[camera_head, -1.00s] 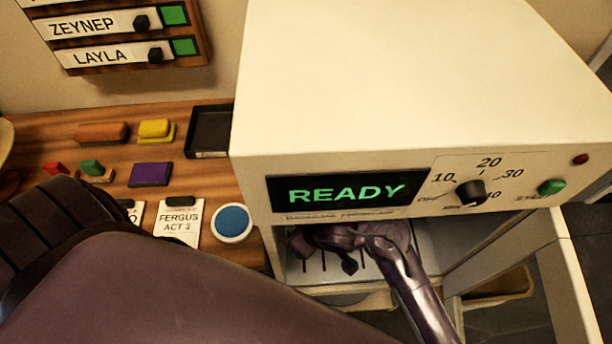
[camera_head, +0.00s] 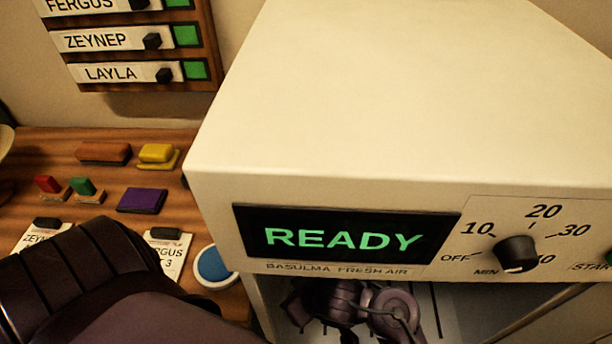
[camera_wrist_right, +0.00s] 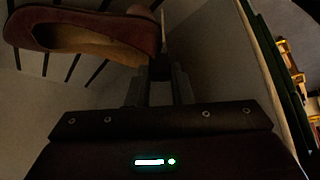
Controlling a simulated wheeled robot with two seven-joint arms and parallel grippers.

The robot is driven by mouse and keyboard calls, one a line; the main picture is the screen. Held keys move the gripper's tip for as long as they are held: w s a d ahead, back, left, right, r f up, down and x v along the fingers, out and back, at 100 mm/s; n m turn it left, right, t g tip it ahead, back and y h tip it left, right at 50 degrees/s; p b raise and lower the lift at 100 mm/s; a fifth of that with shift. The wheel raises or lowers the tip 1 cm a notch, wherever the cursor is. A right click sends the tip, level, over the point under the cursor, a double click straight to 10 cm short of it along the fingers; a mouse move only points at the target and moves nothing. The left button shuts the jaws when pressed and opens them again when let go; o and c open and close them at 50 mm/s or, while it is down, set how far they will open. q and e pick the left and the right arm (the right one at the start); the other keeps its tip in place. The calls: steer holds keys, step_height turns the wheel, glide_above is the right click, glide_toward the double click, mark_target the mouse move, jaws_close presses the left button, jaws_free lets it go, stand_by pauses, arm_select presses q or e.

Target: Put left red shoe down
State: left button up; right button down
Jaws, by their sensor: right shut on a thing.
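The red shoe (camera_wrist_right: 85,22) is at the upper left of the right wrist view, its pale inside facing the camera. My right gripper (camera_wrist_right: 158,70) is shut on one end of it. Behind the shoe is a pale floor with dark slots, inside the cream machine (camera_head: 390,100). I cannot tell whether the shoe touches that floor. In the head view my right wrist (camera_head: 345,305) is in the opening under the machine's READY display (camera_head: 340,238); the fingertips and shoe are not clear there. My left gripper is not in view.
A dial (camera_head: 516,253) is on the machine's front. A wooden table at the left holds a purple pad (camera_head: 142,200), a blue round pad (camera_head: 213,266), colored blocks and name cards. A wall board with name plates (camera_head: 112,73) is behind. A dark arm link of mine covers the lower left.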

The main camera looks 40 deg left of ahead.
steer(key=shift+s, duration=0.35)
steer(key=c, duration=1.3)
jaws_free()
steer(key=shift+w+f, duration=0.1)
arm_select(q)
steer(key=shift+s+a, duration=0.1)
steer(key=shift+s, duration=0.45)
arm_select(e)
steer(key=shift+r, duration=0.3)
arm_select(q)
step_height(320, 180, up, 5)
steer(key=p, duration=0.4)
steer(key=shift+p, duration=0.4)
arm_select(e)
steer(key=w+v, duration=0.1)
steer(key=v, duration=0.6)
steer(key=shift+s+r, duration=0.15)
steer(key=shift+s, duration=0.4)
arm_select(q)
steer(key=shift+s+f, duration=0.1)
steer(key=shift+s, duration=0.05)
arm_select(e)
steer(key=shift+s+d, duration=0.1)
steer(key=shift+d, duration=0.05)
